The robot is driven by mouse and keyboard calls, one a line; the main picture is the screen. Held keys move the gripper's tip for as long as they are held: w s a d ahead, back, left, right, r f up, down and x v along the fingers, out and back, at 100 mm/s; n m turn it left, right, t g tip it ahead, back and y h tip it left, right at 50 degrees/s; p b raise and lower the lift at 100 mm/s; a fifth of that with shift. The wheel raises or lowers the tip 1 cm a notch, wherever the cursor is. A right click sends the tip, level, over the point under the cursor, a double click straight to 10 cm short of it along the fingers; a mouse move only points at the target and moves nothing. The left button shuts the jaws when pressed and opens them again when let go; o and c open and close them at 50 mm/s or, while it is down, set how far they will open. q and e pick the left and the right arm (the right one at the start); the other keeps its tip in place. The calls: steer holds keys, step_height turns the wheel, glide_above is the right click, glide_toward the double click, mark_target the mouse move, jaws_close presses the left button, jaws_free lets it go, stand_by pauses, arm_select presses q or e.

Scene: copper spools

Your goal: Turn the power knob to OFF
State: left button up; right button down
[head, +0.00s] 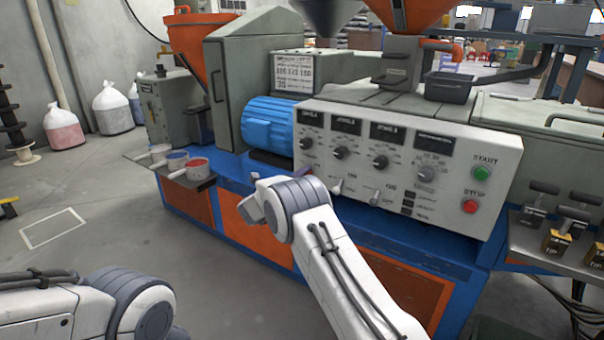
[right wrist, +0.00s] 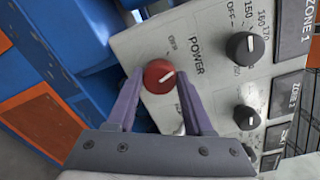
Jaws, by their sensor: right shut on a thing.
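The power knob (right wrist: 158,76) is a round red knob with a white pointer line, on the light grey control panel (right wrist: 220,85), beside the word POWER. The pointer slants up and to the right in the right wrist view. The small position labels are too blurred to read surely. My right gripper (right wrist: 159,72) is shut on the knob, one purple finger on each side. In the head view the panel (head: 455,210) faces me; my right arm and gripper (head: 301,172) reach its left end and hide the knob. My left arm shows at the lower left, but its gripper is out of view.
Zone knobs (right wrist: 244,46) sit close to the power knob. Toggle switches, a green START button (head: 481,173) and a red STOP button (head: 470,205) are further right. A blue motor (head: 269,124) bulges beside the panel. A shelf with small pots (head: 197,168) juts out left.

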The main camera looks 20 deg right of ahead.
steer(key=n+p, duration=0.1)
steer(key=n, duration=0.1)
steer(key=n+p, duration=0.1)
steer(key=n, duration=0.2)
steer(key=shift+w+a, duration=0.1)
steer(key=shift+a, duration=0.1)
stand_by(0.4)
steer(key=shift+c, duration=1.4)
jaws_free()
steer(key=shift+d, duration=0.1)
steer(key=p+v, duration=0.2)
steer(key=v, duration=0.8)
steer(key=shift+a, duration=0.25)
